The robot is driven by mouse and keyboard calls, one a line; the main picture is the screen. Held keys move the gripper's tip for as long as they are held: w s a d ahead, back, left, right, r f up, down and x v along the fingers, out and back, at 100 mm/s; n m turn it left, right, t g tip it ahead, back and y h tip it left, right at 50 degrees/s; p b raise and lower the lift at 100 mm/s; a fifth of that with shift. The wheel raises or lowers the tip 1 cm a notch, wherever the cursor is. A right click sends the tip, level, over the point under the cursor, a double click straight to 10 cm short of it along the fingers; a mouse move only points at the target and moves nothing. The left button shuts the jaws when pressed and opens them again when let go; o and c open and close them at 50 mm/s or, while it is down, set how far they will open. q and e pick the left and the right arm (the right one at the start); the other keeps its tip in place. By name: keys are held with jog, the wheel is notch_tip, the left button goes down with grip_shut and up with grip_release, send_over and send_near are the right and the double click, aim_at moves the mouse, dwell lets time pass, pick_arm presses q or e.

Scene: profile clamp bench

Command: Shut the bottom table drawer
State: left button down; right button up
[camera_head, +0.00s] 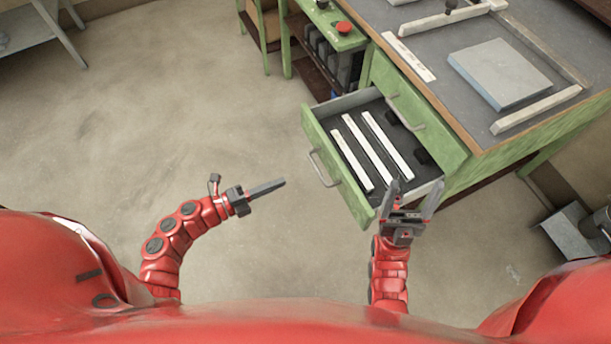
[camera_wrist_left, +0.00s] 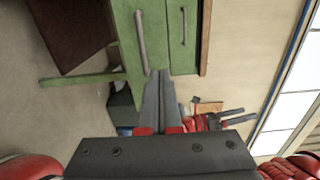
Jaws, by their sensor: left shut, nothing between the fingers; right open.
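The bottom table drawer (camera_head: 342,170) is pulled out from the green bench and stands open. It has a green front with a metal bar handle (camera_head: 322,168), and several pale strips lie inside. My left gripper (camera_head: 282,182) is shut and empty, to the left of the drawer front and apart from it. In the left wrist view its shut fingers (camera_wrist_left: 160,85) point towards a green front with a bar handle (camera_wrist_left: 141,40). My right gripper (camera_head: 411,190) is open at the drawer's near right corner and hides part of it; I cannot tell whether it touches.
A closed upper drawer (camera_head: 420,115) sits in the bench above. The bench top (camera_head: 440,45) carries a grey block (camera_head: 500,72) and pale profiles. A green stand with a red button (camera_head: 344,27) is behind the drawer. The floor (camera_head: 180,110) to the left is clear.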

aim_at(333, 161)
pick_arm(q)
jog(key=p+x, duration=0.1)
jog(key=x, duration=1.2)
jog(key=shift+d+r+p, duration=0.2)
jog(key=shift+d+p, duration=0.15)
jog(key=b+x, duration=0.7)
jog(key=x, duration=1.6)
jog(key=shift+w+d, duration=0.2)
jog(key=shift+d, duration=0.1)
jog(key=shift+r, duration=0.15)
jog(key=shift+d+r, duration=0.1)
